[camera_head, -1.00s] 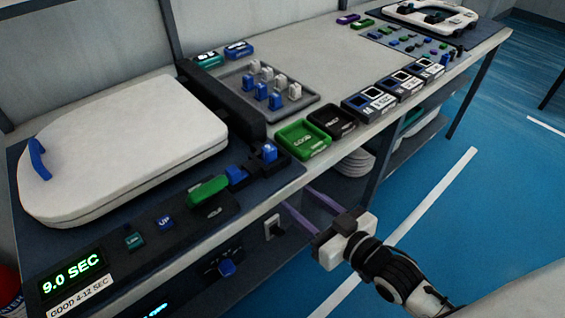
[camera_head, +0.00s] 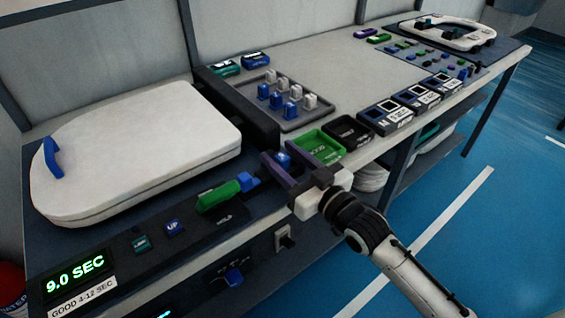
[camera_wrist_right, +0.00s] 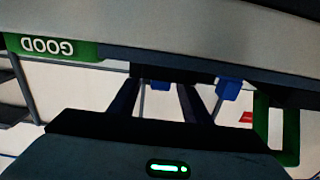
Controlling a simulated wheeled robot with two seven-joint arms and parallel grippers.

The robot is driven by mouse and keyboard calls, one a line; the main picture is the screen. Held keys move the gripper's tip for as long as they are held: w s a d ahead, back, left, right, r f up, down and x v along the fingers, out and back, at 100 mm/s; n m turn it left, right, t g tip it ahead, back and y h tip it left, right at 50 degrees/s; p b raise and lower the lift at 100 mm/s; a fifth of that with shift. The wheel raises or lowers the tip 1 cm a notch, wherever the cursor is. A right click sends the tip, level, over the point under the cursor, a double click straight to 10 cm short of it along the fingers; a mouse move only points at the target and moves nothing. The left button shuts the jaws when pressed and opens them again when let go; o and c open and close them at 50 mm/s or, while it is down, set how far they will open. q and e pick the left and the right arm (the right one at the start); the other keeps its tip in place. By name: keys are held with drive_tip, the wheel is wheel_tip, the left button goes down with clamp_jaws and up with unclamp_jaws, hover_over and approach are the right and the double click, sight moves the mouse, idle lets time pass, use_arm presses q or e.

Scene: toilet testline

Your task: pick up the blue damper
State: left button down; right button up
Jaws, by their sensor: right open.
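A small blue damper (camera_head: 283,159) sits in a dark holder at the bench's front edge, between the green-handled part and the green GOOD bin. My right gripper (camera_head: 278,151) is open, its two dark purple fingers reaching over the front edge on either side of this blue block. Contact cannot be told. In the right wrist view the open fingers (camera_wrist_right: 158,92) show with a small, dark blue patch (camera_wrist_right: 160,85) between them. Several other blue dampers (camera_head: 276,100) stand with white ones in a grey tray. My left gripper is not in view.
The green GOOD bin (camera_head: 318,146) and black bin (camera_head: 350,132) stand just right of the gripper. The green handle (camera_head: 217,196) with a blue end lies left of it. A white toilet lid (camera_head: 135,150) fills the left bench. A timer display (camera_head: 75,275) reads 9.0 SEC.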

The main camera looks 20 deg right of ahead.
drive_tip(key=shift+w, duration=0.1)
drive_tip(key=shift+c, duration=0.5)
clamp_jaws()
drive_tip(key=shift+r, duration=0.1)
